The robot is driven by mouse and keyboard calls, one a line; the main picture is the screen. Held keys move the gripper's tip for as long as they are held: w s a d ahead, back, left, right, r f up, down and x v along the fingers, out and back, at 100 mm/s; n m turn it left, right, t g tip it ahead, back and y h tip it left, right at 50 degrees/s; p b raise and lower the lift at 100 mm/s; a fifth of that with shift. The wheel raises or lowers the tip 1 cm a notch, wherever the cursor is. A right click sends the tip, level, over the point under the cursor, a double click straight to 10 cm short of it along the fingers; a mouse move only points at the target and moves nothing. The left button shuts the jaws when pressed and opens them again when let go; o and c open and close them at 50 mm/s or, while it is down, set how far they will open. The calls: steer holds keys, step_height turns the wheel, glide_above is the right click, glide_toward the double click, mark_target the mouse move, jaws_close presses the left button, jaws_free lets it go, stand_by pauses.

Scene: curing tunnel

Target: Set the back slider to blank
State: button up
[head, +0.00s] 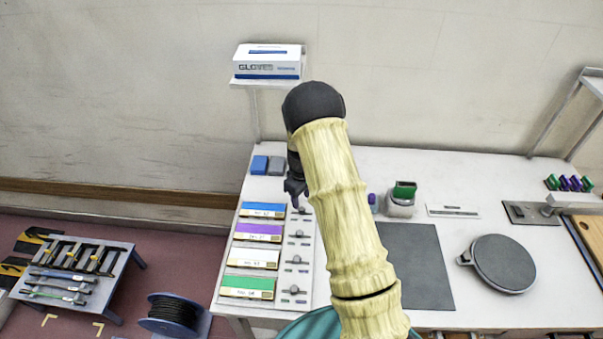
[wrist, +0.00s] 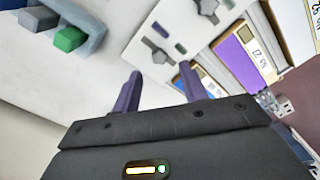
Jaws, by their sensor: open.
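The slider panel (head: 304,274) lies on the left part of the bench, with several small grey sliders in a column beside coloured labels. The back slider (head: 303,211) is beside the blue label (head: 263,210); in the wrist view its grey knob (wrist: 160,56) sits on a short track, with small marks beside it. Which mark means blank is too small to read. My gripper (head: 296,196) is open and empty above the back of the panel. In the wrist view its fingertips (wrist: 158,80) are on either side of the knob's line, apparently short of it.
The adjacent slider (wrist: 207,8) and the purple label (wrist: 240,62) are close by. Blue (head: 260,165) and grey (head: 277,166) blocks stand behind the panel. A glove box (head: 268,62) sits on a shelf above. A dark mat (head: 415,265) lies right of my arm.

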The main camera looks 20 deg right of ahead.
mark_target(301, 209)
step_height(301, 209, up, 13)
steer(key=b, duration=0.2)
steer(key=shift+f+b, duration=0.15)
steer(key=shift+b, duration=0.15)
steer(key=s+a+r+m+t, duration=0.1)
steer(key=s+r+m, duration=0.1)
steer(key=s, duration=1)
steer(key=s+a+r+m+t, duration=0.1)
steer(key=s+m, duration=0.3)
steer(key=s, duration=0.8)
steer(key=shift+a+r+m+t, duration=0.3)
steer(key=shift+r+m, duration=0.1)
steer(key=shift+r, duration=0.45)
steer(key=shift+s, duration=0.1)
